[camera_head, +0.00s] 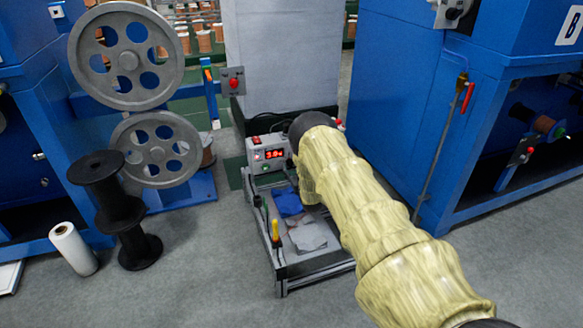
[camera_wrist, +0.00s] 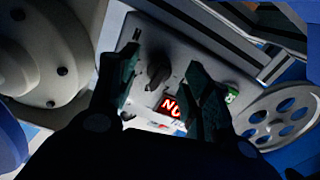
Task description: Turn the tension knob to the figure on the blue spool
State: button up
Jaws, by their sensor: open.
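In the wrist view, a dark knob (camera_wrist: 157,73) sits on a pale control panel (camera_wrist: 195,55). My gripper (camera_wrist: 164,62) is open, with one dark finger on either side of the knob. I cannot tell whether the fingers touch it. A lit red display (camera_wrist: 174,108) is partly covered by the right finger. In the head view, the grey control box (camera_head: 254,166) carries the red display (camera_head: 271,154); its figures are too small to read surely. My arm's end hides the knob and gripper there. I cannot make out a blue spool or its figure.
The box stands on a low framed cart (camera_head: 315,268) holding a blue cloth (camera_head: 287,201) and a yellow-handled tool (camera_head: 275,229). Grey pulley wheels (camera_head: 126,57) and black spools (camera_head: 133,212) stand left. A blue machine (camera_head: 395,100) stands close on the right.

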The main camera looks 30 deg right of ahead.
jog(key=v, duration=1)
jog(key=shift+s, duration=0.25)
